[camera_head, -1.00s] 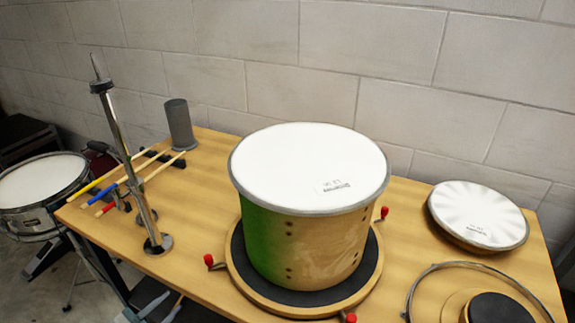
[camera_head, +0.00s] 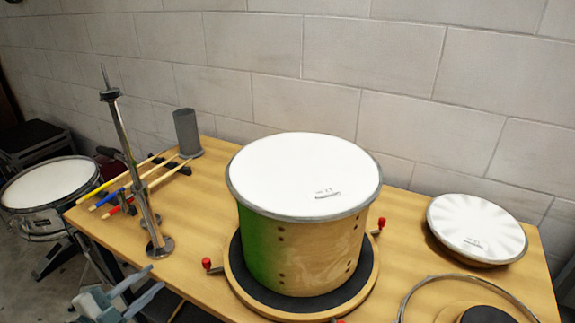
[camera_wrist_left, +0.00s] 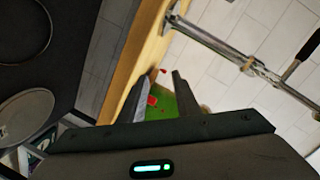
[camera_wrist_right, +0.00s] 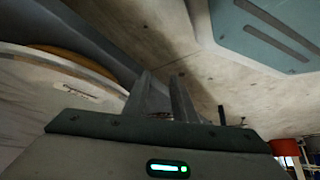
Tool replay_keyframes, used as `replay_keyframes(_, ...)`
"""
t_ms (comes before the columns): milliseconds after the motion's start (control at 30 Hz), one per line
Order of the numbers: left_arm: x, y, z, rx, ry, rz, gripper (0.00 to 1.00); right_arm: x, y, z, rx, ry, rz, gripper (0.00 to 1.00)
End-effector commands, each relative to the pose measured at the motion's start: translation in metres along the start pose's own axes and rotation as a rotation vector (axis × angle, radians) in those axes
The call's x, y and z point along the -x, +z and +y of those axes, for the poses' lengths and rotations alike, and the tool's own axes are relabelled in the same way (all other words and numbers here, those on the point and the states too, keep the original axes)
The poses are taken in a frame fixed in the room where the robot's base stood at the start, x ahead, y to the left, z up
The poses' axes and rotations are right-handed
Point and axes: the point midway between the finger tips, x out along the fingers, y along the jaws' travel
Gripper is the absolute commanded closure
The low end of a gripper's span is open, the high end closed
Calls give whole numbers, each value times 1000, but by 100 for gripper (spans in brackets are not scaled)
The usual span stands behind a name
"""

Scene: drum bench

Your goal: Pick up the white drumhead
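A white drumhead (camera_head: 300,170) with a grey rim and small print lies flat on top of a green and wood drum shell (camera_head: 305,252). A second white drumhead (camera_head: 476,225) with a rayed pattern lies at the right of the bench. My left gripper (camera_head: 157,277) is open and empty by the bench's front left edge, apart from both drumheads. Its spread fingers show in the left wrist view (camera_wrist_left: 152,85). My right gripper (camera_wrist_right: 160,85) is out of the head view; its fingers are apart and empty in its wrist view, near a printed white surface.
The shell stands on a round black-topped base (camera_head: 237,275) with red-tipped knobs. A metal stand (camera_head: 138,180), drumsticks (camera_head: 125,184) and a grey cylinder (camera_head: 187,133) occupy the left. A metal hoop (camera_head: 440,279) lies front right. A wall closes the back.

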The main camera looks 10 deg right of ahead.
Motion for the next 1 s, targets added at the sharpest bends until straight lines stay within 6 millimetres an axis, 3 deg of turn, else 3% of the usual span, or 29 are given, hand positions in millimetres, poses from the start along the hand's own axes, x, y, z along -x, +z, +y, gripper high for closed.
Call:
replay_keyframes(167,12,-53,-41,-146,-9,110,70,2,-1,-1,1,-1,9,75)
replay_keyframes(333,38,-133,-81,-349,-19,265,70,4,-6,-2,3,-3,30,75)
replay_keyframes(400,54,-168,-92,-438,-19,335,70,4,-7,-3,4,-4,40,75)
replay_keyframes(533,78,-216,-100,-560,-20,431,70,4,-7,-4,6,-6,50,75)
replay_keyframes(700,94,-242,-102,-629,-20,486,70,4,-10,-5,7,-8,62,75)
replay_keyframes(1000,95,-245,-102,-635,-21,491,70,2,-16,-8,4,-11,69,75)
